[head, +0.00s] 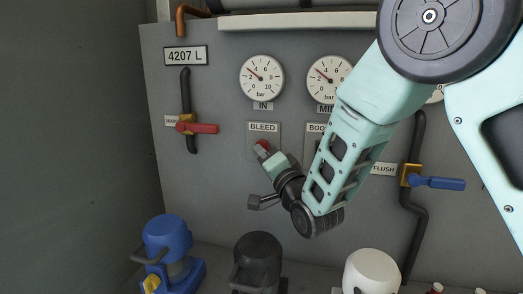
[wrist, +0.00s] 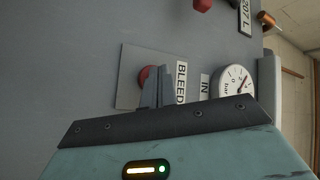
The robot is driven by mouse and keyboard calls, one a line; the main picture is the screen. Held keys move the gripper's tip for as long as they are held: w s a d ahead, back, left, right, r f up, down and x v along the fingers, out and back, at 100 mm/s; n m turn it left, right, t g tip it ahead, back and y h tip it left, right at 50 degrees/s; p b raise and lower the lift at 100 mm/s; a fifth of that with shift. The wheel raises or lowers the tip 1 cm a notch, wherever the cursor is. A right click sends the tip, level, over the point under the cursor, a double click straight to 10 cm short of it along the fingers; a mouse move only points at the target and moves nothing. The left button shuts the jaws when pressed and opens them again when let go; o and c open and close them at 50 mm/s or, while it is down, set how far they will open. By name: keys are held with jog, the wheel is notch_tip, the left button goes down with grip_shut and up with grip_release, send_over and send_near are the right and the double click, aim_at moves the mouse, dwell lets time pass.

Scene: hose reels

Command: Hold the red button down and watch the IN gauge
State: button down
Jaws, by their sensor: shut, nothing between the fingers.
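The red button (head: 264,142) sits on a grey plate under the BLEED label (head: 263,127). My gripper (head: 262,150) is shut and empty, its fingertips at the button and covering part of it. In the wrist view the closed fingers (wrist: 160,88) stand in front of the red button (wrist: 146,76). I cannot tell whether the button is pressed in. The IN gauge (head: 262,79) is above the button, its needle pointing up-left, near 2 to 3 bar. It also shows in the wrist view (wrist: 234,86), too small to read well.
The MID gauge (head: 329,79) is partly behind my arm. A red-handled valve (head: 197,128) is at the left and a blue-handled one (head: 437,183) at the right. Blue (head: 168,240), black (head: 258,262) and white (head: 373,270) units stand below the panel.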

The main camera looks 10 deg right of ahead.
jog(key=shift+w+d+b, duration=0.25)
jog(key=shift+w+b, duration=0.05)
jog(key=shift+w, duration=0.25)
dwell(2.4)
jog(key=shift+s, duration=0.1)
dwell(0.9)
jog(key=shift+s+a+b, duration=0.4)
jog(key=shift+s+b, duration=0.1)
jog(key=shift+s, duration=0.35)
jog(key=shift+s, duration=0.1)
jog(key=s, duration=0.1)
jog(key=s+a+b, duration=0.1)
jog(key=s, duration=0.1)
jog(key=s+a, duration=0.1)
jog(key=shift+s+b, duration=0.2)
jog(key=shift+b, duration=0.2)
